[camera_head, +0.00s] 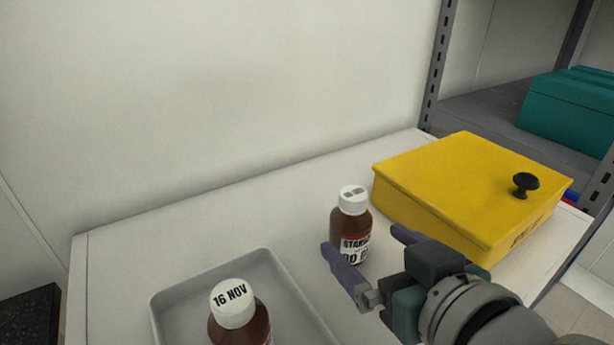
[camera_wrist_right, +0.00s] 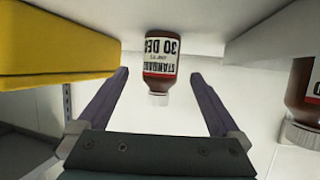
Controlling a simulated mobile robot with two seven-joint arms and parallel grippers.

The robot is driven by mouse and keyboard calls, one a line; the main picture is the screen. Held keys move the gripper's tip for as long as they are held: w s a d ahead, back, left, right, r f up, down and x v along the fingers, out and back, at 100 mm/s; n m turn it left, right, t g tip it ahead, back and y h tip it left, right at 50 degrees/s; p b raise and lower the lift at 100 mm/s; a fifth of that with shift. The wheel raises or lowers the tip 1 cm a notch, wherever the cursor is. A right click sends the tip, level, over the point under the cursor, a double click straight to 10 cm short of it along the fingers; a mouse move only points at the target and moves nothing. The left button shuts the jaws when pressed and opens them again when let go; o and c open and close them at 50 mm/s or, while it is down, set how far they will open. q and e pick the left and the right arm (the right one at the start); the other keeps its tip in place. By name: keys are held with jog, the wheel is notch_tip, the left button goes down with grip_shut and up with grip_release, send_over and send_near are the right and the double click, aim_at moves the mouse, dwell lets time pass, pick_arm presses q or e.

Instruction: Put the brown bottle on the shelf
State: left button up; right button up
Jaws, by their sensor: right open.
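A brown bottle (camera_head: 350,222) with a white cap and a label reading "STANDARD" stands upright on the white table, left of the yellow box. It also shows, upside down, in the right wrist view (camera_wrist_right: 161,68). A second brown bottle (camera_head: 240,322), its white cap marked "16 NOV", stands at the grey tray; its lower part is cut off. My right gripper (camera_head: 362,240) is open, its purple fingers pointing at the "STANDARD" bottle, one to each side, with visible gaps. The grey shelf (camera_head: 480,112) is at the back right. My left gripper is out of view.
The yellow box (camera_head: 450,185) with a black knob stands close right of the bottle. The grey tray (camera_head: 168,305) lies at the front left. Teal boxes (camera_head: 570,112) occupy the shelf's right part. The table's back left is clear, with a wall behind.

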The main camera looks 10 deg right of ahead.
aim_at(350, 223)
jog(key=x, duration=0.3)
jog(key=b+x, duration=0.1)
jog(key=x, duration=0.1)
jog(key=shift+w+a+r, duration=0.15)
jog(key=shift+w+r, duration=0.1)
jog(key=shift+w, duration=0.2)
jog(key=shift+c, duration=0.2)
jog(key=c, duration=1.5)
grip_shut()
jog(key=shift+r, duration=0.15)
